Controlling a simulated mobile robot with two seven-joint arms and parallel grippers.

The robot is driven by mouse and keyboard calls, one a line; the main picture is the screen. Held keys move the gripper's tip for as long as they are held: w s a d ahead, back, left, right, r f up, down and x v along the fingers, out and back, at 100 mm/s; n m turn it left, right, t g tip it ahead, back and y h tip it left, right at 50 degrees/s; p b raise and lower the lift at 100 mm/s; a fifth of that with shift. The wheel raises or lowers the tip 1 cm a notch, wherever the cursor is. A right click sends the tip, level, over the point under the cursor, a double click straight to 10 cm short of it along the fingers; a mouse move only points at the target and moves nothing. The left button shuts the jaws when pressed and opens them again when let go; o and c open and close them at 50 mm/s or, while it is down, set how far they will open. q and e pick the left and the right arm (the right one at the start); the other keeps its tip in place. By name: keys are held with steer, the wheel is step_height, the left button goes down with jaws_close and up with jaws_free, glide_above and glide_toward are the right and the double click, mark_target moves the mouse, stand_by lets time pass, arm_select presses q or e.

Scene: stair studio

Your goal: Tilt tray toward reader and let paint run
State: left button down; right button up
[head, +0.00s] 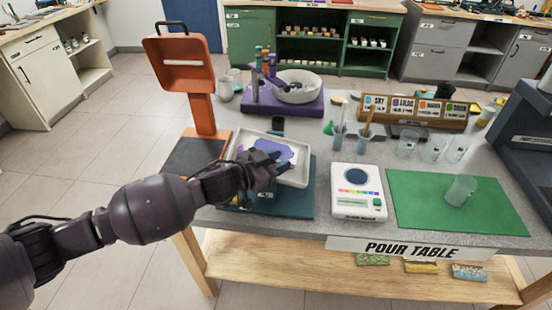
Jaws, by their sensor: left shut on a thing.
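A white tray (300,174) holds a pool of purple paint (262,148) and lies over a dark teal mat (294,204) near the table's front left. My left gripper (268,166) is shut on the tray at its near side; its fingers and arm hide part of the near rim and some of the paint. I cannot tell how far the tray is tilted. A white device with a dark round window and coloured keys (345,207), perhaps the reader, stands just right of the tray, apart from it. My right gripper is out of view.
An orange stand (201,112) rises at the tray's left. A green mat (420,215) with a clear beaker (459,191) lies at right. Cups with tools (338,143), glass beakers (431,152) and a labelled rack (400,110) stand behind. The table's front edge is close.

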arm_select(q)
steer(key=c, duration=0.9)
jaws_free()
steer(key=shift+o, duration=0.2)
steer(key=shift+a, duration=0.1)
steer(key=v, duration=1)
steer(key=shift+s+a, duration=0.25)
steer(key=shift+r, duration=0.1)
